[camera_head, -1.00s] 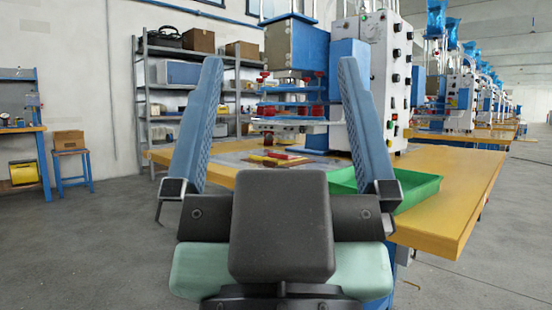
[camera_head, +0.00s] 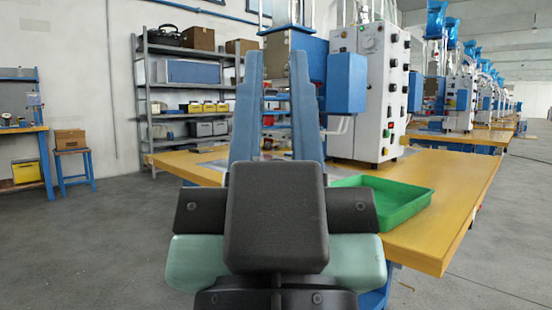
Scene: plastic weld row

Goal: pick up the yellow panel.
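My gripper (camera_head: 275,62) points away from me over the yellow table (camera_head: 445,215). The yellow panel does not show now; the fingers and the dark gripper body cover the part of the table where yellow and red pieces lay earlier.
A green tray (camera_head: 418,204) sits on the table to the right of my gripper. A white control cabinet (camera_head: 370,100) and blue press parts (camera_head: 345,84) stand behind it. Grey shelves (camera_head: 142,100) stand back left. Floor at left is open.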

